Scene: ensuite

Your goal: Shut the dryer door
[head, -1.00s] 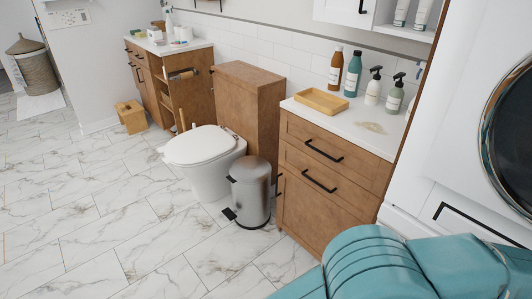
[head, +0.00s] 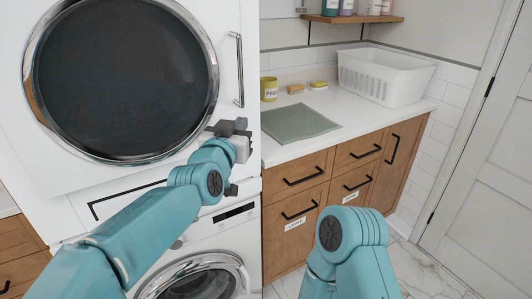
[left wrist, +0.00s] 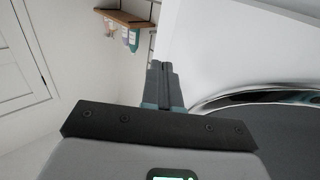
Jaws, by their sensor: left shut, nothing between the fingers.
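The dryer door (head: 125,75), round with a dark window and a chrome ring, sits in the white front of the upper machine in the head view. It looks flush with that front. A grey vertical handle (head: 239,70) is at the front's right edge. My left gripper (head: 232,128) is shut and empty, just below the handle and right of the ring's lower right. In the left wrist view its fingers (left wrist: 160,85) are together beside the white panel, with the chrome ring (left wrist: 255,96) at right. Contact cannot be told. My right gripper is not in view.
A washer (head: 200,275) stands below the dryer. To the right, a wooden cabinet (head: 335,190) carries a white counter with a green cloth (head: 300,122), a yellow cup (head: 269,89) and a white basket (head: 388,75). A white door (head: 487,160) is at far right.

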